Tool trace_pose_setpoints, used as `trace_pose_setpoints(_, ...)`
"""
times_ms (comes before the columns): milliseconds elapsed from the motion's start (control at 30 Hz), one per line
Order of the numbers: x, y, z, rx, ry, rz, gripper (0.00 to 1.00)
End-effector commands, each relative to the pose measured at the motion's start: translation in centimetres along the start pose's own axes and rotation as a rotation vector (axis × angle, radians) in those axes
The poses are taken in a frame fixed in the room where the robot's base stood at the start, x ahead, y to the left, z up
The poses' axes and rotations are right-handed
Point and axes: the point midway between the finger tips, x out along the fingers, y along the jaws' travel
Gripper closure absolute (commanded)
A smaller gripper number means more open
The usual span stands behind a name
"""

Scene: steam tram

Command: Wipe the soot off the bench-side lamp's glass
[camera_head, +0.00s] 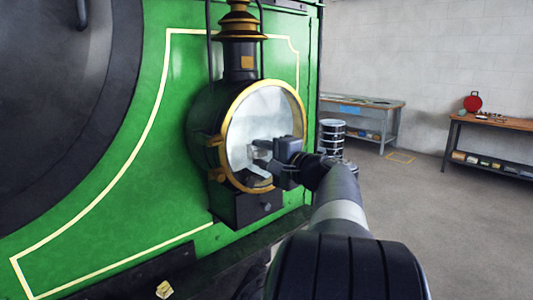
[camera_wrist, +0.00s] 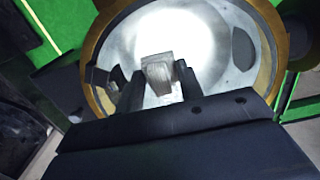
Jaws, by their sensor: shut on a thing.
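The lamp is a dark round housing with a brass rim, mounted on the green tram front, and its pale glass (camera_head: 262,108) faces right. The glass (camera_wrist: 205,40) also fills much of the wrist view, hazy grey around a bright middle. A dark patch shows at its right side and another at its left; I cannot tell whether these are soot or reflections. My gripper (camera_head: 262,160) is in front of the lower glass, shut on a small grey pad (camera_wrist: 157,73). The pad is at or very near the glass; contact is not clear. My gripper hides part of the lower glass.
A small yellowish item (camera_head: 164,290) lies on the dark ledge below the lamp. Stacked dark drums (camera_head: 332,130), a grey workbench (camera_head: 365,104) and a wooden bench (camera_head: 497,123) with a red round object (camera_head: 473,102) stand behind. The floor on the right is open.

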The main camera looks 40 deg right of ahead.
Motion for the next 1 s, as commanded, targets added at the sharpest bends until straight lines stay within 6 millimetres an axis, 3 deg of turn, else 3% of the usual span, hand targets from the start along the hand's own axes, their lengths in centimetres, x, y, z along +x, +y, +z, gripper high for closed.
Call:
trace_pose_setpoints(767,0.8,0.0,-0.1,0.0,0.0,0.0,0.83)
trace_pose_setpoints(1000,0.8,0.0,-1.7,0.001,0.002,0.001,0.83)
